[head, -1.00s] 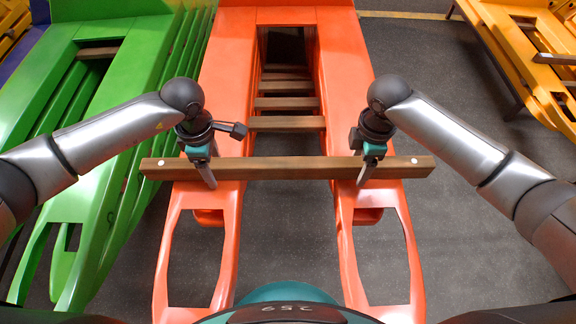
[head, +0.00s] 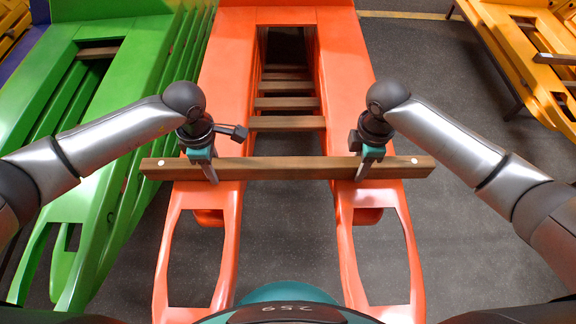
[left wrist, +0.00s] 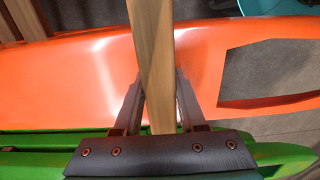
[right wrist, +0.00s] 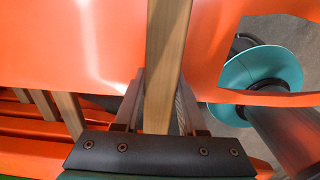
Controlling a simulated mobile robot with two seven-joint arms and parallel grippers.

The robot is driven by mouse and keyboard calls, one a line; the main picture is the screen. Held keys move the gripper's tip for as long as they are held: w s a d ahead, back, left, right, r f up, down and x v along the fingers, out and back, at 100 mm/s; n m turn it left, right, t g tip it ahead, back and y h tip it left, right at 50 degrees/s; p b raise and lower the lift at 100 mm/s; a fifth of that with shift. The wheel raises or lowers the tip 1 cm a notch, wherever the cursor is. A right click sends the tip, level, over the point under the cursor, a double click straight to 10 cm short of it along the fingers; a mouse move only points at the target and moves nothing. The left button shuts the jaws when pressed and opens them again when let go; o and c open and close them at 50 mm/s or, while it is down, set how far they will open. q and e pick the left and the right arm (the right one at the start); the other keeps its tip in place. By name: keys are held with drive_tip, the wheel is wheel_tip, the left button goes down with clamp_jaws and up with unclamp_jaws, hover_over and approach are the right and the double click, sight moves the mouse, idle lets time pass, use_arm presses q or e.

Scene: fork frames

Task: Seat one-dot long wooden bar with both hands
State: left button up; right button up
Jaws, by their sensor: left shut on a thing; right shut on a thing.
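The long wooden bar (head: 285,168) lies crosswise over both arms of the orange fork frame (head: 225,75), with one white dot near each end. I cannot tell whether it touches the frame. My left gripper (head: 210,176) is shut on the bar above the frame's left arm. My right gripper (head: 362,174) is shut on it above the right arm. The bar runs between the fingers in the left wrist view (left wrist: 157,75) and in the right wrist view (right wrist: 165,65).
Several shorter wooden bars (head: 287,123) span the orange frame's gap further back. A green frame (head: 115,100) stands close on the left, and a yellow frame (head: 525,60) stands at the far right. Grey floor (head: 460,110) is clear between the orange and yellow frames.

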use_arm(q)
clamp_jaws()
use_arm(e)
clamp_jaws()
use_arm(q)
drive_tip(key=shift+r, duration=0.1)
idle(0.3)
drive_tip(key=shift+w, duration=0.1)
use_arm(e)
drive_tip(key=shift+r, duration=0.15)
